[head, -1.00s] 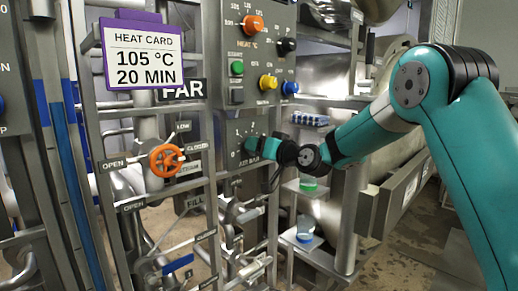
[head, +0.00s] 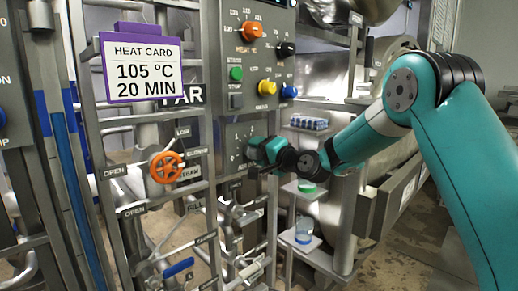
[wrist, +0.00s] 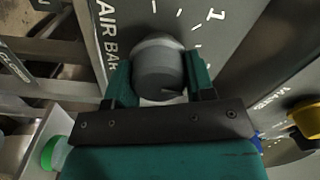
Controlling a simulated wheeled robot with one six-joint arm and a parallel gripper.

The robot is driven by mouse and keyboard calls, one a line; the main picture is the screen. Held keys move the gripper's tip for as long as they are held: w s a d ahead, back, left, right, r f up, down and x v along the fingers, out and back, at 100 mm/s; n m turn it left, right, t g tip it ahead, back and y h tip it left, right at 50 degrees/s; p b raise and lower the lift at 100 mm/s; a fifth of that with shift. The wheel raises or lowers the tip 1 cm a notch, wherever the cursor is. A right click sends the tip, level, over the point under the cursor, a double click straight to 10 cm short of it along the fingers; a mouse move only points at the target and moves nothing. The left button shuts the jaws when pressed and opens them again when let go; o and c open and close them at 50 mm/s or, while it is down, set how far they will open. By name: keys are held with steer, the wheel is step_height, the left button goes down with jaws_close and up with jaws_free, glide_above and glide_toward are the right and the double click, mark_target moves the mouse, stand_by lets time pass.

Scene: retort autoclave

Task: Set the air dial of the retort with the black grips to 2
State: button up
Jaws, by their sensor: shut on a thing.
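The air dial is a grey round knob (wrist: 158,70) under the "AIR BAR" lettering and a ring of white ticks in the wrist view. My gripper (wrist: 162,80) is shut on it, one teal finger on each side. In the head view my gripper (head: 262,152) is at the dial on the lower grey panel (head: 229,137) and hides the knob. A white numeral shows at the upper right of the wrist view; I cannot tell the dial's exact setting. I make out no black grips on this retort.
An orange handwheel (head: 166,167) and pipework lie left. A purple-framed heat card (head: 141,70) hangs at upper left. Small shelves stand below my arm.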

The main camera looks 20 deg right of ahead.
steer(key=shift+m, duration=0.6)
steer(key=shift+d, duration=0.1)
steer(key=o, duration=0.9)
steer(key=shift+b+v, duration=2.65)
steer(key=shift+v, duration=6.05)
